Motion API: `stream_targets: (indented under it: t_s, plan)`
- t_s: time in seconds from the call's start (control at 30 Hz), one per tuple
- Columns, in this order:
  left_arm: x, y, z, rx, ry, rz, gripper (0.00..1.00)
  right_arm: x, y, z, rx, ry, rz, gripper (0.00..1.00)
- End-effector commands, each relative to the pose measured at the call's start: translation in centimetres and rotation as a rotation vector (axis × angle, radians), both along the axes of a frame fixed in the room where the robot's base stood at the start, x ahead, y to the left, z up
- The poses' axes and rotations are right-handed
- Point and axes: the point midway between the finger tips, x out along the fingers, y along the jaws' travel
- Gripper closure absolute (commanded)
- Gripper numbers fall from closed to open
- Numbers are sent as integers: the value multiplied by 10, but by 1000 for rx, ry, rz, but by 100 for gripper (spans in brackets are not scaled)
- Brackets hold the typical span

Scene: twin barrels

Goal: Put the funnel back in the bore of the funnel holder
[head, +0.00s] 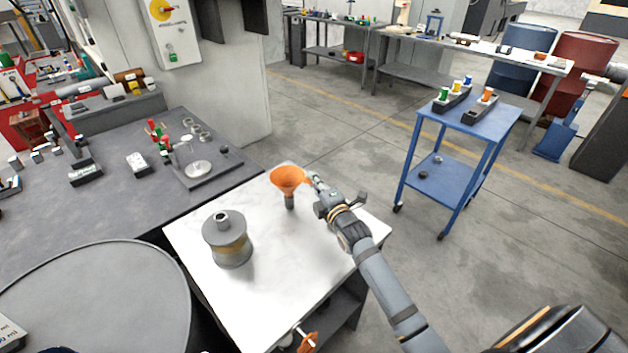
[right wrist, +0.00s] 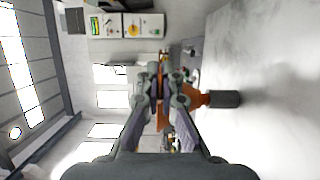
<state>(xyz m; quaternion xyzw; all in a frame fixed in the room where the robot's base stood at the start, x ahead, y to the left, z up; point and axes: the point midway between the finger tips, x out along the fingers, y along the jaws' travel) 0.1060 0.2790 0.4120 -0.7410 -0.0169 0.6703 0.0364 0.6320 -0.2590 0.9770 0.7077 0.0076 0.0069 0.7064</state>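The orange funnel (head: 288,177) is upright at the back of the white tabletop. Its narrow end meets a short dark grey cylinder (head: 291,202), which looks like the funnel holder. How deep the spout sits in its bore is hidden. My right gripper (head: 316,186) is at the funnel's right rim. In the right wrist view, the fingers (right wrist: 165,92) are close together with an orange piece between them; they look shut on the funnel's edge. The orange cone (right wrist: 199,98) and grey cylinder (right wrist: 225,98) show beside them. My left gripper is not in view.
A grey flanged vessel with a short neck (head: 227,240) stands on the white tabletop (head: 275,310), left of the funnel. A dark workbench (head: 105,205) with small parts adjoins on the left. A blue cart (head: 480,115) stands on the right. The tabletop's front is clear.

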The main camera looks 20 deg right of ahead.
Motion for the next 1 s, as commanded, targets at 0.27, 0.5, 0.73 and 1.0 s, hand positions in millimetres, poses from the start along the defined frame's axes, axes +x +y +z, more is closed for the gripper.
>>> stream_targets:
  t_s: [0.27,0.5,0.73,1.0]
  plan:
    - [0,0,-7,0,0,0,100,0,0,-8,0,0,0,100]
    - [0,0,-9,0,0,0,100,0,0,-11,0,-1,0,90]
    - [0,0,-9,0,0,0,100,0,0,-11,0,0,0,68]
    - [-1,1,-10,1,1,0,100,-3,0,-12,-2,1,0,68]
